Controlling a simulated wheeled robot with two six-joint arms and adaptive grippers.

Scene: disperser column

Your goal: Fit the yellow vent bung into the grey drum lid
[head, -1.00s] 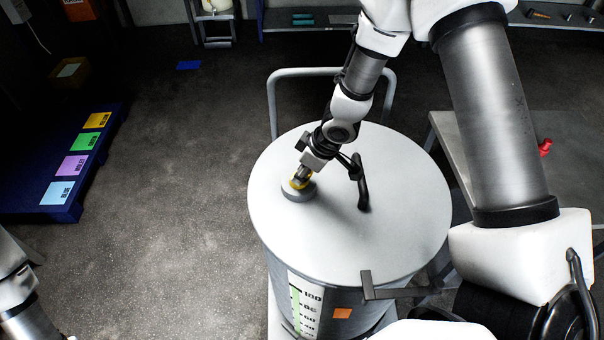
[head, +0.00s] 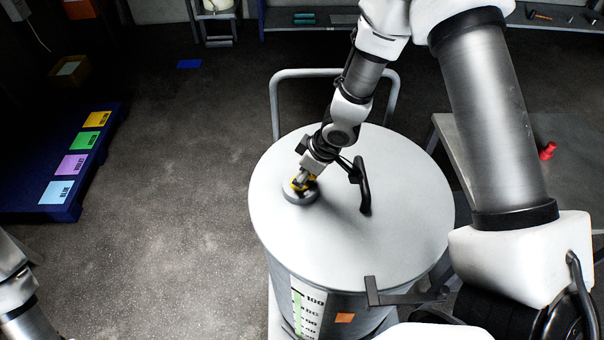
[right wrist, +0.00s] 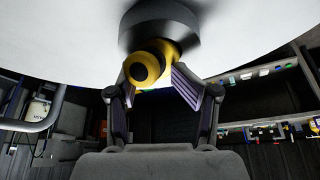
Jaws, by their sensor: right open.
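The grey drum lid (head: 400,225) is a wide pale disc on the drum, with a raised grey collar (head: 298,198) near its left edge. The yellow vent bung (head: 297,184) is at this collar, mostly covered by my right gripper (head: 301,182) in the head view. In the right wrist view the bung (right wrist: 150,65) meets the dark collar (right wrist: 158,25), its round end with a dark centre facing the camera. How deep it sits is hidden. My right gripper's fingers are open, one on each side of the bung. My left gripper is not in view; only part of that arm shows lower left.
A black handle (head: 363,185) stands on the lid right of the collar. A grey rail (head: 335,72) rises behind the drum. A grey table (head: 465,165) with a red object (head: 547,151) is at right. A blue platform (head: 70,205) with coloured labels lies left; open floor lies between.

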